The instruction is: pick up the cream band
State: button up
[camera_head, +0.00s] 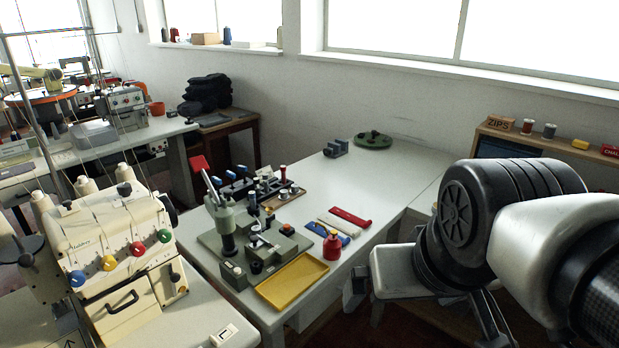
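The cream band (337,225) is a thin pale strip lying flat on the pale table (372,178), between a red band (350,216) and a blue band (326,230). My gripper (356,285) seems to be the small dark end of the pale boxy part of my arm, low and right of centre, past the table's right edge. It is apart from the cream band. Its fingers are too small and dark to tell whether they are open or shut.
A green dish (373,140) and a grey block (336,148) are at the back. The table behind the bands is clear.

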aim_at(329, 219)
jog(key=i+l+z, duration=0.15)
jog(key=i+l, duration=0.95)
